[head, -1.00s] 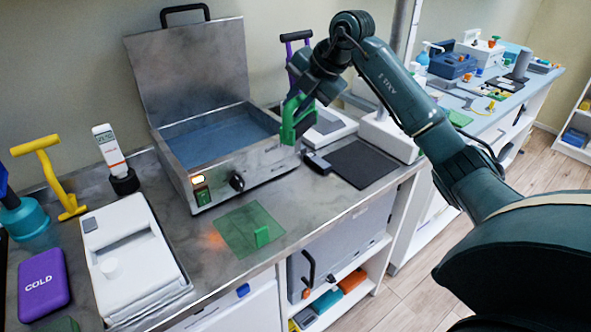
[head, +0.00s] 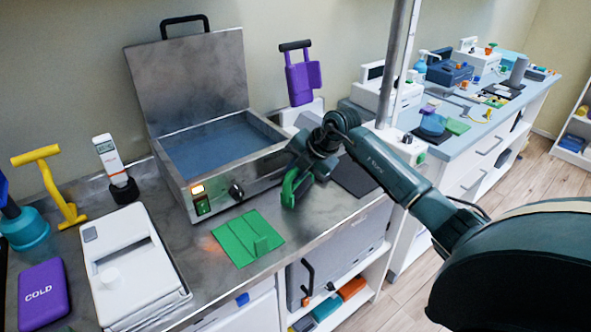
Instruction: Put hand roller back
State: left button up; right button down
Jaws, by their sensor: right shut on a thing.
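My right gripper (head: 301,178) hangs above the steel counter (head: 345,207), in front of the right end of the steel heating box. It is shut on a green, curved thing (head: 291,187), which I take to be the hand roller; the fingers and wrist hide part of it. My left gripper is not in view.
The open heating box (head: 222,188) stands behind the mat. A white box (head: 130,262), a purple cold pack (head: 42,287) and a yellow T-shaped tool (head: 52,178) are at left. A purple tool with a black handle (head: 302,78) stands at the back. The counter around the mat is clear.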

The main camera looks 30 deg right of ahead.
jog(key=shift+r, duration=0.1)
jog(key=c, duration=1.3)
grip_release()
jog(key=v, duration=1.2)
jog(key=shift+b, duration=0.45)
